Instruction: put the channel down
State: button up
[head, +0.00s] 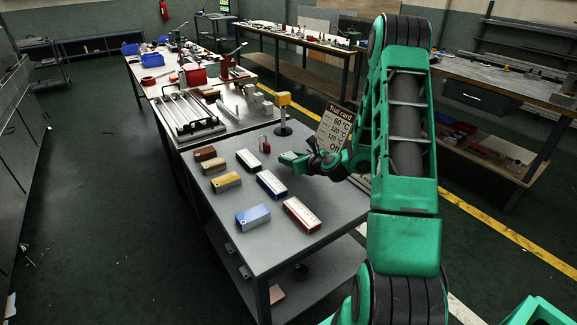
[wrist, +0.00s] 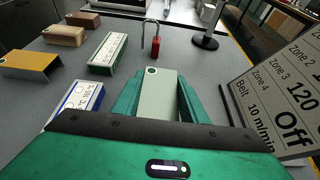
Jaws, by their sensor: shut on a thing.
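The channel (wrist: 158,98) is a pale grey-green piece with a small round hole near its far end. My gripper (wrist: 157,108) is shut on it, with one green finger on each side, in the wrist view. In the head view my gripper (head: 296,161) is over the right part of the grey table (head: 322,187), to the right of the green-and-white block (head: 249,159). The channel's near end is hidden behind my gripper's body in the wrist view. I cannot tell whether its underside touches the table.
A red padlock (wrist: 155,45) stands beyond the channel. Several blocks, including a blue-and-white one (head: 272,184), a red-and-white one (head: 302,214) and a yellow one (head: 226,181), lie around. A trial card (head: 334,128) stands at the right. Bare tabletop shows between the padlock and channel.

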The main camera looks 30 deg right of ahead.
jog(key=shift+f, duration=1.2)
jog(key=o, duration=1.1)
jog(key=shift+f, duration=0.15)
jog(key=shift+o, duration=0.2)
